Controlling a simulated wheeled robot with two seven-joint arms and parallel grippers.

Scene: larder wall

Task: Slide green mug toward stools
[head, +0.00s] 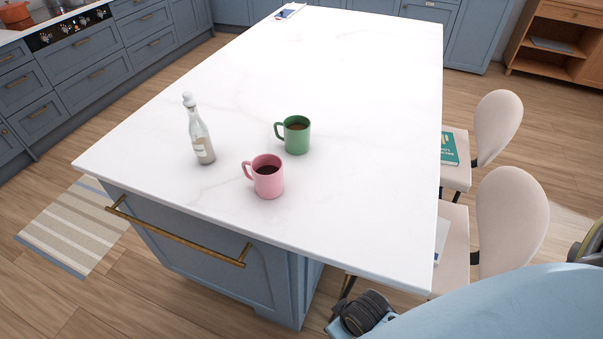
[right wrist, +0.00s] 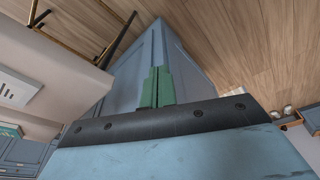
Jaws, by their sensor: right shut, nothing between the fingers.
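The green mug (head: 298,141) stands upright on the white island top (head: 350,80), with dark liquid inside and its handle to the left. Two cream stools, a farther one (head: 498,125) and a nearer one (head: 512,220), stand along the island's right side. My right gripper (right wrist: 157,88) shows its green fingers pressed together and empty in the right wrist view, with the blue island cabinet behind them. It is away from the mug, which that view does not show. My left gripper is not in view.
A pink mug (head: 268,181) stands just in front of the green mug, slightly left. A glass bottle (head: 202,143) stands farther left. The top between the green mug and the right edge is clear. A green book (head: 449,149) lies on the farther stool's seat.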

